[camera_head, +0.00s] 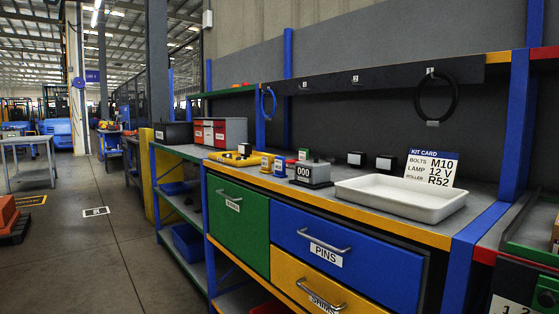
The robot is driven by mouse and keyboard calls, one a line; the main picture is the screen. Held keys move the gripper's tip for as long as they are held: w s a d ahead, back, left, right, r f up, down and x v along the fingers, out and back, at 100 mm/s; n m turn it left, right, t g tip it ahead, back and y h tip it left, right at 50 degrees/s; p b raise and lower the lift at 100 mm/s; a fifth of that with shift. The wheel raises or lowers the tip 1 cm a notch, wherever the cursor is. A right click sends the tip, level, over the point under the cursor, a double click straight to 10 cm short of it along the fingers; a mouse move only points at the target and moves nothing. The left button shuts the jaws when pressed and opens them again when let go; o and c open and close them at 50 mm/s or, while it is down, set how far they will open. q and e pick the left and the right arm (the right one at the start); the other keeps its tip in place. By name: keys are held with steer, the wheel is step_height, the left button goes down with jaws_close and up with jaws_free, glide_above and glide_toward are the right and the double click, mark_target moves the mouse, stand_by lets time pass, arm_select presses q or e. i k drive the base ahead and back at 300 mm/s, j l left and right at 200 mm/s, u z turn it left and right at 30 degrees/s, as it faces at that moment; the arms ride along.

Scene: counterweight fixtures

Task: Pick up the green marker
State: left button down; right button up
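A small green object (303,154) stands on the workbench, behind the grey counter box marked 000 (312,174). It may be the green marker, but it is too small and partly hidden to be sure. Neither of my grippers is in view.
An empty white tray (405,211) and an upright kit card (432,168) are at the right. Below are closed green (239,228) and blue (345,269) drawers. Open floor lies left.

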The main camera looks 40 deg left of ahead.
mark_target(303, 154)
steer(key=j+u, duration=0.1)
steer(key=u, duration=1.15)
steer(key=i+j+u, duration=0.1)
steer(key=i+u, duration=0.15)
steer(key=u, duration=0.15)
steer(key=i+u, duration=0.2)
steer(key=u, duration=0.2)
steer(key=i+j+u, duration=0.1)
steer(key=i+u, duration=0.6)
steer(key=i, duration=0.2)
steer(key=i+l+u, duration=0.2)
steer(key=i+u, duration=0.45)
steer(key=i, duration=1.5)
steer(key=i+z, duration=0.2)
steer(key=z, duration=0.25)
steer(key=i+j+z, duration=0.1)
steer(key=z, duration=0.4)
steer(key=i+j+z, duration=0.15)
steer(key=z, duration=2.15)
steer(key=i+j, duration=0.05)
